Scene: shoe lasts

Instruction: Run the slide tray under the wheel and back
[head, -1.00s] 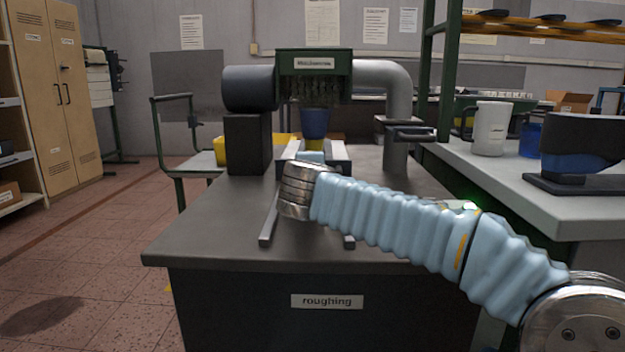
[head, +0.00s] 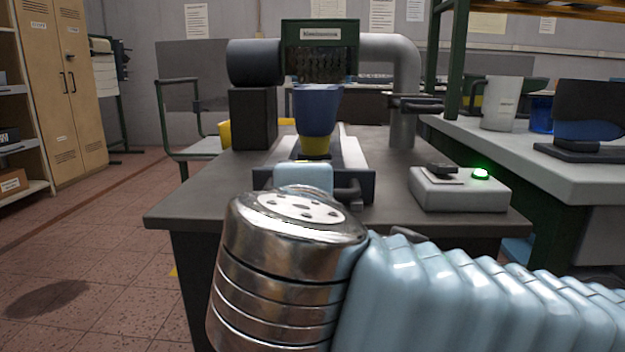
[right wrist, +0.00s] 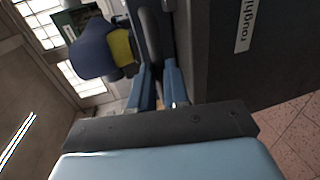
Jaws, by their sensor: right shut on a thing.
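The slide tray (head: 367,186) has a dark front with a bar handle (head: 347,192) and sits toward the near edge of the roughing bench. A blue shoe last with a yellow lower part (head: 317,112) stands upright on it, in front of the bristly wheel (head: 318,68) under the green hood. The last also shows in the right wrist view (right wrist: 98,50). My right gripper (right wrist: 159,92) is shut on the tray's handle, with its blue fingers close around the dark bar. In the head view my own arm and wrist hide most of it. My left gripper is not in view.
A grey control box (head: 460,188) with a lit green button (head: 481,174) stands on the bench to the right. A side table (head: 560,184) holds a white jug (head: 499,104) and a dark blue last on a stand (head: 597,112). The bench's left front area is clear.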

